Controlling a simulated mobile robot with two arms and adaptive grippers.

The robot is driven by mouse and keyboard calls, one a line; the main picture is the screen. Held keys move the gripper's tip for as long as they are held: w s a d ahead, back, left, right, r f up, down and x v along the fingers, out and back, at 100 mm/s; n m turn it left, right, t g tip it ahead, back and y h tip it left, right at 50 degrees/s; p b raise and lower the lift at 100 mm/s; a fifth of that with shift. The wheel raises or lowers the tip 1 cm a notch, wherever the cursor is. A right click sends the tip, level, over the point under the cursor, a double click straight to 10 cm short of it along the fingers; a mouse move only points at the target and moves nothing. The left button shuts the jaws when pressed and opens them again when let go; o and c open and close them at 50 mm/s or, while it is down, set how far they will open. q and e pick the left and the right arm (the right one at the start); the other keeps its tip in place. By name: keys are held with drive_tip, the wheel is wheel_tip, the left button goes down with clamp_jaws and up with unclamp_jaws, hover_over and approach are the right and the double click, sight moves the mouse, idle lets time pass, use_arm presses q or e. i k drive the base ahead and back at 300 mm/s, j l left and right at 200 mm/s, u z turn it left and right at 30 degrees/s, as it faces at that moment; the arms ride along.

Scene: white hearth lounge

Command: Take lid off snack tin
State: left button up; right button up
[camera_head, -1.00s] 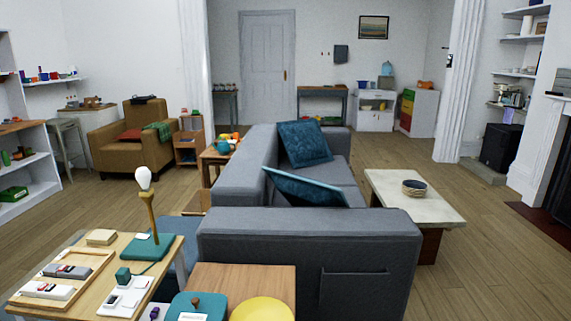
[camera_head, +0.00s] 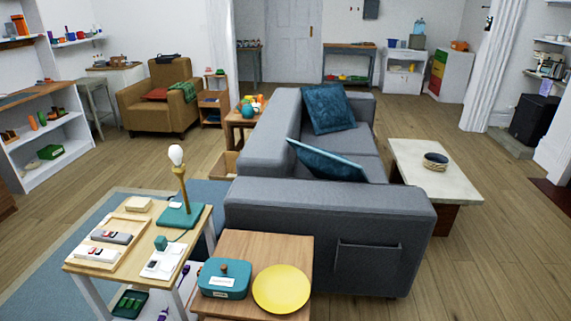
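The snack tin (camera_head: 224,283) is a teal rounded box with a white label on its front. Its teal lid (camera_head: 226,268) has a brown knob and sits on top of the tin. The tin stands on the left part of a small wooden side table (camera_head: 262,244), beside a yellow plate (camera_head: 281,289). Neither of my grippers is in view.
A light wood table (camera_head: 84,264) with a lamp (camera_head: 179,190), a tray and small items stands left of the side table. A grey sofa (camera_head: 330,208) is directly behind and right. Open floor (camera_head: 490,270) lies at the right.

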sight(217, 274)
drive_tip(key=u, duration=0.65)
